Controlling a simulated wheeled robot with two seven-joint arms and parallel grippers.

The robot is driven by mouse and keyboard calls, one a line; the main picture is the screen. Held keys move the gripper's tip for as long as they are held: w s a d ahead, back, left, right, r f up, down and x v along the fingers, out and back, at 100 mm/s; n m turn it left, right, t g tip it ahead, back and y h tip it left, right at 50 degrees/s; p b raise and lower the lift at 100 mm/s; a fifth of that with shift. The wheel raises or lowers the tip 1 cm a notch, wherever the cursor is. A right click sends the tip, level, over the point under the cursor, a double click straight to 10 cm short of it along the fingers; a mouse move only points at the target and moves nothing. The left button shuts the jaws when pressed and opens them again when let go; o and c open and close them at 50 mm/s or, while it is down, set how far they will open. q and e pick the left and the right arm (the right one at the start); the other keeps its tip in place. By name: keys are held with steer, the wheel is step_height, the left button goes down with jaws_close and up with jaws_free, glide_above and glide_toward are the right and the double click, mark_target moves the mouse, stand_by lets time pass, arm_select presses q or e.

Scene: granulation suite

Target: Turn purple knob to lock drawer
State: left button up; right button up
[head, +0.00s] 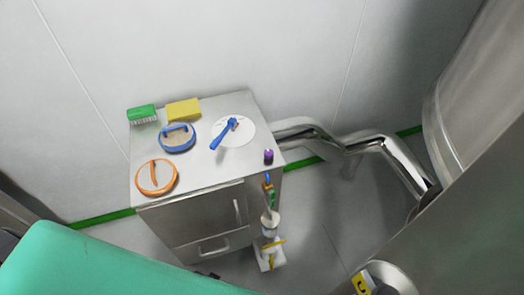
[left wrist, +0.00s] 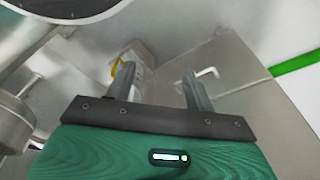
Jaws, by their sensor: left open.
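The small purple knob (head: 268,156) stands on the right front part of the steel cabinet's top (head: 205,173). The drawer (head: 214,247) is low on the cabinet's front, under a door (head: 208,213) with a vertical handle; the drawer looks closed. In the left wrist view my left gripper (left wrist: 158,70) is open, with nothing between its two fingers. A steel surface with a bent handle (left wrist: 208,73) lies beyond them. The knob does not show in that view. In the head view my green left arm covers the lower left; its fingers cannot be made out. My right gripper is not in view.
A blue-handled part on a white disc (head: 244,138), a blue-rimmed sieve (head: 178,150), an orange-rimmed sieve (head: 175,177), a green brush (head: 142,114) and a yellow sponge (head: 183,110) are on the cabinet top. Tools hang at its right side. Steel pipes (head: 372,146) run to the right.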

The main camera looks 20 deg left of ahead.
arm_select(q)
steer(key=w+d+r+h+p, duration=0.1)
steer(key=w+d+r, duration=0.25)
steer(key=r, duration=0.75)
steer(key=w+d+r+t+p, duration=0.15)
steer(key=w+r, duration=0.25)
steer(key=r, duration=0.8)
steer(key=w+d+r+g+h+p, duration=0.1)
steer(key=w+d+r+p, duration=0.2)
steer(key=r, duration=0.8)
steer(key=w+d+r+n+h, duration=0.1)
steer(key=w+d+r, duration=0.2)
steer(key=w+d, duration=0.35)
steer(key=n+g+y, duration=0.3)
steer(key=n, duration=0.3)
glide_toward(269, 152)
step_height(269, 152, down, 7)
steer(key=shift+s+d+f+p, duration=0.1)
steer(key=shift+s+f+p, duration=0.05)
steer(key=shift+p, duration=0.65)
steer(key=shift+f, duration=0.65)
